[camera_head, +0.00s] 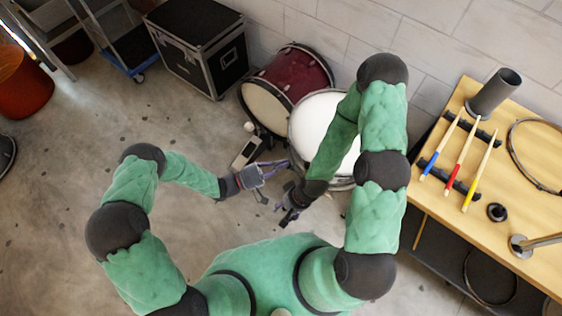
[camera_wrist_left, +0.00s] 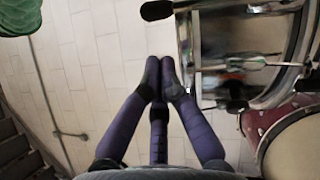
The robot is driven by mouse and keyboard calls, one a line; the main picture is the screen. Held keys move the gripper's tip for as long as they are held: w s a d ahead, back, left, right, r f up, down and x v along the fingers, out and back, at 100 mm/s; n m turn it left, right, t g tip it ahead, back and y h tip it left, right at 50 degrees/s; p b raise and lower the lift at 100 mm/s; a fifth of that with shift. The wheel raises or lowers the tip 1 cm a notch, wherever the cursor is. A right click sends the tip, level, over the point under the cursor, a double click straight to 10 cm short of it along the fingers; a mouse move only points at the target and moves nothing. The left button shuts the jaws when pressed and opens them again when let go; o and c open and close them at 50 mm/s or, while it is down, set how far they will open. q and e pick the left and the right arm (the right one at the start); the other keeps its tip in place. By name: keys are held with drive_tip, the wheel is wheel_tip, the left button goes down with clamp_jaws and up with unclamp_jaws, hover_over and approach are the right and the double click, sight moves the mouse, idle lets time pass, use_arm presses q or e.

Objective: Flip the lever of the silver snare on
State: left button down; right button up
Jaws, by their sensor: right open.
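The silver snare (camera_head: 312,122) has a white head and stands right of the maroon drum, partly covered by my right arm. Its chrome shell (camera_wrist_left: 210,55) fills the upper right of the left wrist view. The lever cannot be made out clearly. My left gripper (camera_head: 287,168) is beside the snare's lower left edge. In the left wrist view its two purple fingers (camera_wrist_left: 164,70) come together at the tips, close to the shell; contact and the thumb's spacing are unclear. My right gripper (camera_head: 287,216) is open below the snare, just under the left one.
A wooden bench (camera_head: 440,195) with drumsticks (camera_head: 460,155) and a grey cylinder (camera_head: 494,93) is at right.

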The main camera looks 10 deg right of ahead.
use_arm(q)
drive_tip(key=v, duration=1)
drive_tip(key=shift+s, duration=0.15)
